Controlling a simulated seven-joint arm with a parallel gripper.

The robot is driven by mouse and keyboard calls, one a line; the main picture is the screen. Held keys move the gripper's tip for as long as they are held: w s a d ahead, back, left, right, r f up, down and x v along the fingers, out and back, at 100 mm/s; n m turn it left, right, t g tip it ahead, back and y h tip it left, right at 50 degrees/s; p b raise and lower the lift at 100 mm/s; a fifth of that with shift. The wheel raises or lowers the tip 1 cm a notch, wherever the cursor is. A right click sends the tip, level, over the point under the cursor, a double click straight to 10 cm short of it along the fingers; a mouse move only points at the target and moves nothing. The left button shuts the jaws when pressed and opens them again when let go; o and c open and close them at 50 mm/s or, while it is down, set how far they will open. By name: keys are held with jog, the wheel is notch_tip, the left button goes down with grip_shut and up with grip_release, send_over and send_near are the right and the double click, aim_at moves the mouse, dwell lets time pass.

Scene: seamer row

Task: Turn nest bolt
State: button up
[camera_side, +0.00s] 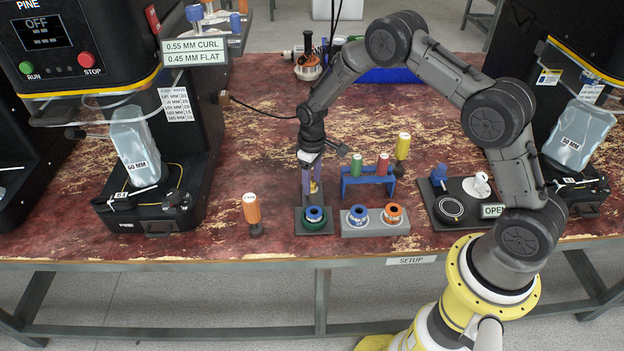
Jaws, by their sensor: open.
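My gripper (312,188) points straight down in the side view, left of the blue rack. Its fingers are apart. A small brass-coloured piece (314,186) shows at the fingertips; I cannot tell whether it is between the fingers or behind them, or whether they touch it.
A grey block (375,231) holds a blue ring and an orange ring. The blue rack (367,183) holds green and red handled tools. An orange-handled tool (252,212) stands at left. Seamers (150,200) flank the table.

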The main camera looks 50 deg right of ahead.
notch_tip(320, 180, up, 14)
dwell(0.5)
jog(key=shift+f, duration=0.1)
notch_tip(320, 180, up, 7)
jog(key=t, duration=0.2)
send_over(312, 183)
jog(key=s+a+r+t, duration=0.1)
jog(key=s+r, duration=0.5)
jog(key=r, duration=0.2)
jog(key=s+a+r+t, duration=0.1)
jog(key=s+r+t, duration=0.1)
jog(key=s+r, duration=0.5)
jog(key=s+r+t, duration=0.1)
jog(key=s+r, duration=0.2)
jog(key=s, duration=0.6)
jog(key=s+a+f+m, duration=0.1)
jog(key=s+f+m, duration=0.1)
jog(key=s+f, duration=0.4)
jog(key=s, duration=0.4)
jog(key=shift+f+m, duration=0.15)
jog(key=shift+m, duration=0.15)
